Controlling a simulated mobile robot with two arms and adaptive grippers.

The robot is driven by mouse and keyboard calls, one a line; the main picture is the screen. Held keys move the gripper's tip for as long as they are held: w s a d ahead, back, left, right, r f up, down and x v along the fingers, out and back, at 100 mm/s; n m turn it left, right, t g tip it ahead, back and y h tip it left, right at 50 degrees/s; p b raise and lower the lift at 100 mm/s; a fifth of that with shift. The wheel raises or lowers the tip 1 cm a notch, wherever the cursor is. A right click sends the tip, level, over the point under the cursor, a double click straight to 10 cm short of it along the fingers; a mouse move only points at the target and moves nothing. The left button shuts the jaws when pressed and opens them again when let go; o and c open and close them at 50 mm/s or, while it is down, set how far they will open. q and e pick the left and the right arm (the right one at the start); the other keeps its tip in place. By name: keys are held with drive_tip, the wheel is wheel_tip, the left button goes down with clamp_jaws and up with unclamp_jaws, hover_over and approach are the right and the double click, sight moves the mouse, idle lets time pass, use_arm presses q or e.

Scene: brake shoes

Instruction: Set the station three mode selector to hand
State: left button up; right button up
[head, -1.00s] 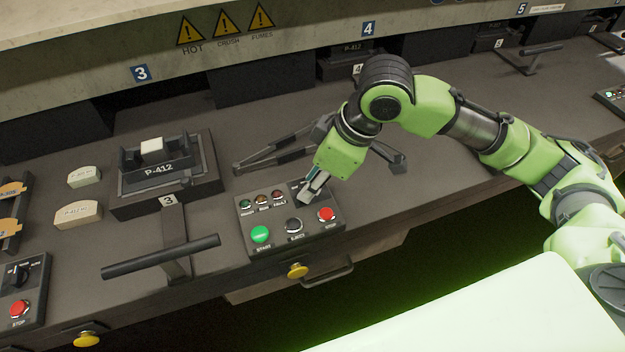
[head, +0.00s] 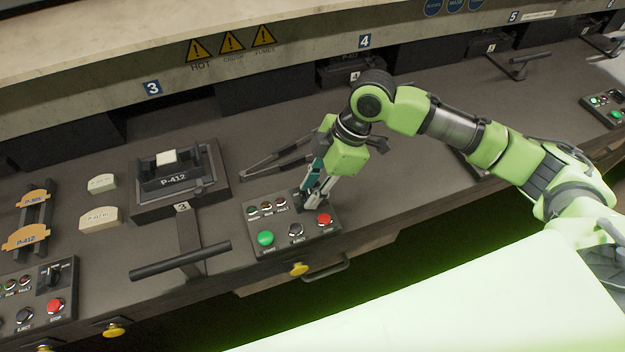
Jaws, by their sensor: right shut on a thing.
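The station three control panel (head: 278,247) lies on the bench, right of the press fixture marked P-412 (head: 178,180) and the number 3 plate. It has a row of small lamps, a green START button (head: 265,238), a black EJECT button (head: 296,230) and a red STOP button (head: 324,220). My right gripper (head: 309,202) points down at the panel's upper right corner, shut on the mode selector. The fingers hide the selector, so I cannot tell its setting. My left gripper is not in view.
A black T-handle lever (head: 180,261) stands left of the panel. A yellow knob (head: 299,269) sits on the bench front below it. Another panel (head: 38,300) with its own selector (head: 53,277) is at lower left. Two pale brake pads (head: 99,219) lie left of the fixture.

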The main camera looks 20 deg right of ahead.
drive_tip(key=shift+n+p, duration=0.45)
drive_tip(key=shift+n, duration=0.35)
drive_tip(key=shift+g, duration=0.3)
drive_tip(key=o, duration=1.1)
drive_tip(key=v, duration=1.2)
drive_tip(key=shift+a, duration=0.1)
